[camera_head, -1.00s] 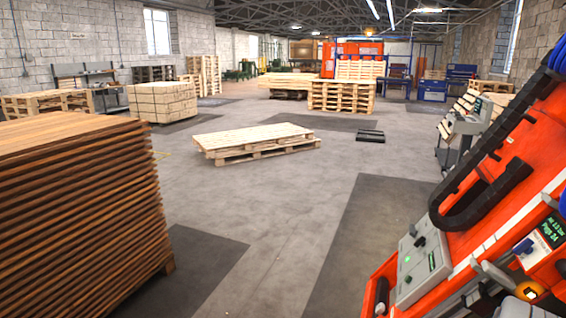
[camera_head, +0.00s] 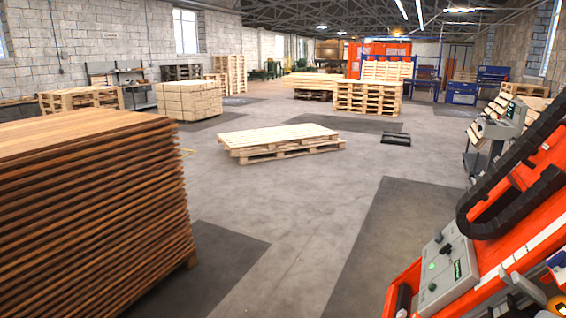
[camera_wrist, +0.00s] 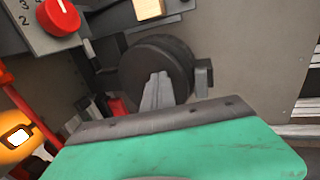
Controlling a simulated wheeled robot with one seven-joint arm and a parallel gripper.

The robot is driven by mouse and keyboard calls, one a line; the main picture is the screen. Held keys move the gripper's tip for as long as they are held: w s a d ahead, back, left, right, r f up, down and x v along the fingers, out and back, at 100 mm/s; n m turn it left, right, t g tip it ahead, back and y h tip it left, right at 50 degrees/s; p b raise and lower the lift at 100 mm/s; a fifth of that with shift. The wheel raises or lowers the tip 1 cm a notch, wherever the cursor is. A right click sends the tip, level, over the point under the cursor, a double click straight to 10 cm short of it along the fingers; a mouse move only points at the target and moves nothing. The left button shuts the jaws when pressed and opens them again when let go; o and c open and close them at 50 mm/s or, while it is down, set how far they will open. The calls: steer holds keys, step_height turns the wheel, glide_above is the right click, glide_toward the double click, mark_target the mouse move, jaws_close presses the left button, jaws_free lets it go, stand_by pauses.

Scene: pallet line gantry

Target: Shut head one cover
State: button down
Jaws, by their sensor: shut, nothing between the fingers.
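In the wrist view a green panel (camera_wrist: 180,150) with a dark grey bolted edge strip fills the bottom; it may be the head one cover, but no label shows. My gripper (camera_wrist: 158,77) shows as narrow grey fingers, shut and empty, rising past the strip, with their base hidden behind the panel. The fingertips lie in front of a dark round wheel (camera_wrist: 157,62); I cannot tell whether they touch it or the panel. My gripper is not visible in the head view.
A red knob (camera_wrist: 59,17) on a numbered dial is at upper left. An orange lamp (camera_wrist: 17,135) is at left. In the head view an orange machine (camera_head: 520,235) with a control box (camera_head: 447,268) stands at right, and a brown board stack (camera_head: 90,210) at left. Grey floor (camera_head: 285,215) lies clear between.

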steer(key=shift+a+f, duration=0.15)
steer(key=shift+f, duration=0.35)
steer(key=shift+s+d+f, duration=0.35)
steer(key=shift+s+d, duration=0.1)
steer(key=shift+s, duration=0.15)
steer(key=w+a+r+p, duration=0.4)
steer(key=a+r+p, duration=0.1)
steer(key=a+p, duration=0.1)
steer(key=shift+v, duration=0.75)
stand_by(0.4)
steer(key=shift+a+f, duration=0.1)
steer(key=shift+f, duration=0.05)
